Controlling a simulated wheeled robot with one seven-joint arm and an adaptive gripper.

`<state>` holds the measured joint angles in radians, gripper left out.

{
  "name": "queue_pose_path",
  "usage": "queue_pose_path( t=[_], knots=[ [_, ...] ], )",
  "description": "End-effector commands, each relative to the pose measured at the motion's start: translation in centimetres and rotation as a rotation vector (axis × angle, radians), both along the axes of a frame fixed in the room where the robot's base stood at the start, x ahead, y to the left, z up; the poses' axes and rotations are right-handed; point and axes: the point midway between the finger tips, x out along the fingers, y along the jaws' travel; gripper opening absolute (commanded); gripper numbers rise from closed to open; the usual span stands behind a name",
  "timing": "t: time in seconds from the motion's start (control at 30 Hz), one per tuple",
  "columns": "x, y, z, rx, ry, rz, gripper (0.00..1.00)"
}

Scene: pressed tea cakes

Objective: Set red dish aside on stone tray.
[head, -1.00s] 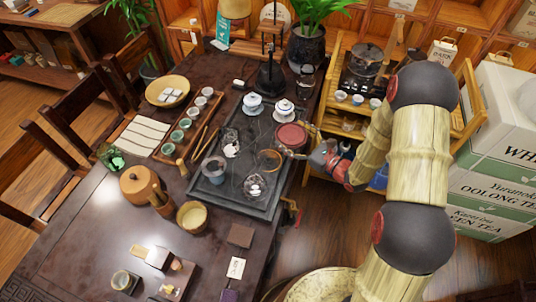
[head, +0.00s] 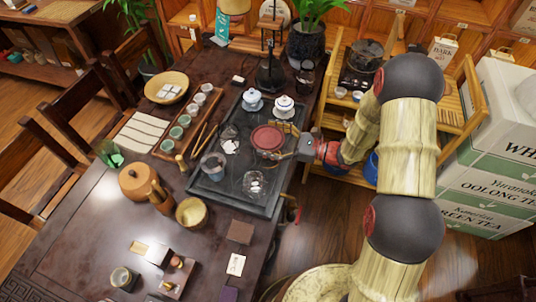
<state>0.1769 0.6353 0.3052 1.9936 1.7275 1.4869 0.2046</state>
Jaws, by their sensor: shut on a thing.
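The red dish (head: 268,138) is a flat round reddish-brown dish over the upper right part of the dark stone tray (head: 262,207) in the head view. My gripper (head: 289,153) reaches in from the right and is shut on the red dish near its right edge. The fingertips are small and partly hard to make out. The dish looks roughly level. I cannot tell whether it touches the tray or hangs a little above it. A glass vessel just below the dish is partly hidden by it.
Two white lidded cups (head: 284,106) stand at the tray's back. Several glass vessels, one a clear bowl (head: 255,182), stand on the tray. A bamboo cart (head: 450,112) stands right.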

Motion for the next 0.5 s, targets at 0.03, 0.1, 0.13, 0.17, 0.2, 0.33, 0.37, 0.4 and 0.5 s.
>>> queue_pose_path(
  t=[0.03,0.1,0.13,0.17,0.2,0.33,0.37,0.4,0.5],
  knots=[
    [0.0,0.0,-1.2,0.002,0.002,0.0,0.45],
    [0.0,0.0,-2.3,0.002,0.002,0.0,0.45],
    [0.0,0.0,-2.7,0.001,0.001,0.0,0.45],
    [0.1,0.0,-3.0,0.001,0.0,-0.001,0.45],
    [0.1,0.0,-3.3,0.001,0.0,-0.001,0.45],
    [0.0,0.0,-4.3,0.001,0.0,-0.001,0.45],
    [0.0,0.0,-4.7,0.001,0.001,-0.001,0.45],
    [0.0,0.0,-5.3,0.001,0.001,-0.001,0.45],
    [0.0,0.0,-6.9,0.001,0.002,-0.001,0.45]
  ],
)
